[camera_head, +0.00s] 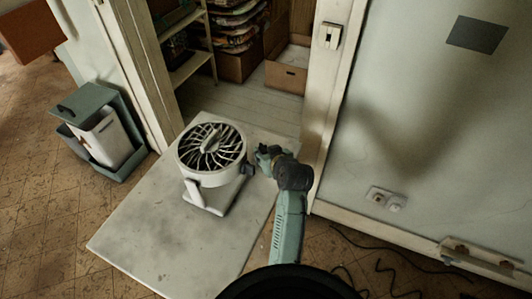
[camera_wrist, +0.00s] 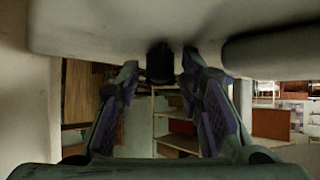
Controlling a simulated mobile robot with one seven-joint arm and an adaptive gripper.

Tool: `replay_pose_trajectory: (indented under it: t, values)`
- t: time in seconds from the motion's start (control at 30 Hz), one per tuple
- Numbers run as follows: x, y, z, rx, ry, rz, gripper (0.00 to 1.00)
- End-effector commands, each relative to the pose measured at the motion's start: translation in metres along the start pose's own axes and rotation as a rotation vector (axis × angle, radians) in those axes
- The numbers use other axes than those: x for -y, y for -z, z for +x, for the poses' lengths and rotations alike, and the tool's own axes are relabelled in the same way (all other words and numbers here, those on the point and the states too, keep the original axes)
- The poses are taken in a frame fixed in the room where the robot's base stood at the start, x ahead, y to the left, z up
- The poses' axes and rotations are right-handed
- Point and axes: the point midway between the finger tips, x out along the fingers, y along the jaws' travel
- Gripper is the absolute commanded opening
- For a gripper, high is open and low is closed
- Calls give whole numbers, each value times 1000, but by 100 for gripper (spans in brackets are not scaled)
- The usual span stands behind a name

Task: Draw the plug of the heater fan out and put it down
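The white heater fan (camera_head: 209,152) stands tilted back on a pale board, its dark grille facing up. My gripper (camera_head: 263,156) is just right of the fan, close to a dark part on its side. In the wrist view my gripper (camera_wrist: 163,80) is open, its two fingers apart. A short dark piece (camera_wrist: 160,62) sits between the fingertips, below a large pale surface; I cannot tell whether the fingers touch it. A wall socket (camera_head: 378,196) is low on the right wall, with a pale round piece (camera_head: 396,203) at its right; I cannot tell if this is the plug.
The pale board (camera_head: 165,245) has free room in front of the fan. Dark cables (camera_head: 385,266) lie on the floor at the right. A grey-green bin (camera_head: 98,135) stands at the left. Behind are a doorway, shelves and a cardboard box (camera_head: 287,75).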

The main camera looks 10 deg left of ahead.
Motion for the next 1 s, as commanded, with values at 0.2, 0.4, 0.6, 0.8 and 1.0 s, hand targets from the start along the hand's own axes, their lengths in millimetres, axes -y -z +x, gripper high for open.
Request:
replay_pose_trajectory:
  t: [0.2,0.4,0.6,0.8,1.0]
  values:
    - [1,-1,0,2,2,0,43]
    - [1,-1,-1,2,2,1,43]
    - [0,0,-27,0,-1,1,43]
    - [0,0,-71,-1,-1,1,43]
    - [0,0,-105,-1,-1,1,43]
